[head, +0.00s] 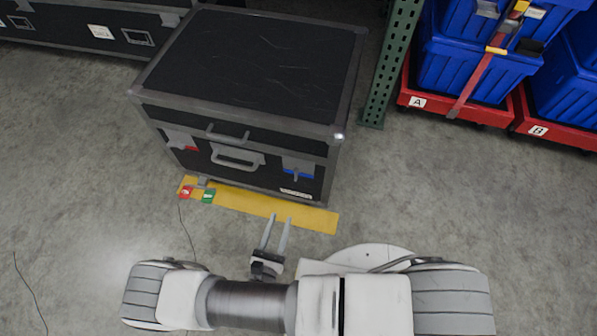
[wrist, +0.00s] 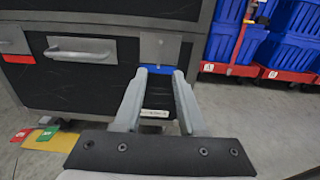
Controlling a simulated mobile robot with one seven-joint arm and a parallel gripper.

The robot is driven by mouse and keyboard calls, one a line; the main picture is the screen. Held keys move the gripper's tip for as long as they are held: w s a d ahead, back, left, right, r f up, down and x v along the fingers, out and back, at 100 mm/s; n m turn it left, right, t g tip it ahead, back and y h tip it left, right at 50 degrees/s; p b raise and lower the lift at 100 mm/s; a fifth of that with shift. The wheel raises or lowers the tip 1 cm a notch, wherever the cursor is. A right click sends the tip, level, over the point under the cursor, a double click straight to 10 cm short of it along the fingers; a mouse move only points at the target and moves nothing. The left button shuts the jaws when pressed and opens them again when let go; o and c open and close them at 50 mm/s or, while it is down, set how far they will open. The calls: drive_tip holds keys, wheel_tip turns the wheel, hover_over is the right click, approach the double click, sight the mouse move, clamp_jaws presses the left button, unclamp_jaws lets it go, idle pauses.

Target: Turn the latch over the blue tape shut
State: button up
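A black flight case (head: 250,65) with metal edges stands on the floor. On its front, at the right, is a latch plate (head: 297,164) with blue tape (head: 299,173) under it; a small lever (head: 296,175) seems to hang over the tape. In the wrist view the latch plate (wrist: 160,46) and blue tape (wrist: 157,68) are just beyond my fingertips, which partly cover the lever area. My gripper (head: 281,219) is in front of the case, apart from it, with its fingers spread and nothing between them. It also shows in the wrist view (wrist: 158,72).
A second latch with red tape (head: 190,148) is at the case's left, with a handle (head: 237,158) between. Yellow tape (head: 260,205) with red and green tags lies on the floor in front. A green post (head: 390,60) and blue totes (head: 470,60) on red dollies stand right.

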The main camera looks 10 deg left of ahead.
sight(295, 175)
drive_tip(key=w+b, duration=0.1)
drive_tip(key=w, duration=0.4)
drive_tip(key=w+d+b, duration=0.1)
drive_tip(key=w, duration=0.5)
drive_tip(key=w+b, duration=0.1)
drive_tip(key=w, duration=0.4)
drive_tip(key=shift+w+d, duration=0.15)
drive_tip(key=shift+w, duration=0.2)
clamp_jaws()
